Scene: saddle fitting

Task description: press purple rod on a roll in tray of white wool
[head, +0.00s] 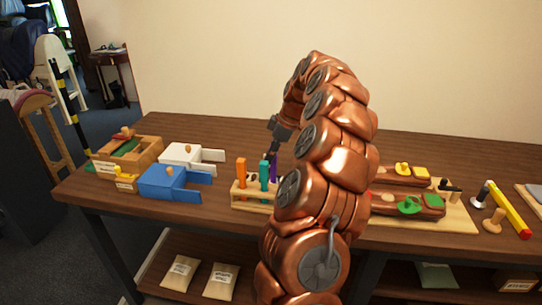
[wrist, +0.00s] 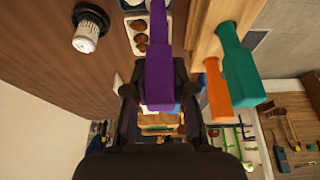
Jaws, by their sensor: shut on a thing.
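My gripper (wrist: 158,100) is shut on the purple rod (wrist: 158,65), which runs up the middle of the wrist view. In the head view a little of the purple rod (head: 274,166) shows below the dark gripper (head: 272,152), beside the teal rod. The rod's lower end is hidden by my arm there, so I cannot tell whether it is clear of the rack. In the wrist view a pale tray (wrist: 127,29) with brown rounded pieces (wrist: 140,43) lies partly behind the purple rod. White wool cannot be made out in it.
The orange rod (head: 241,172) and teal rod (head: 264,175) stand in the wooden rack (head: 240,202). Left of it are a blue box (head: 165,184), a white box (head: 185,157) and a wooden box (head: 145,148). Cushioned boards (head: 455,216) lie right of my arm.

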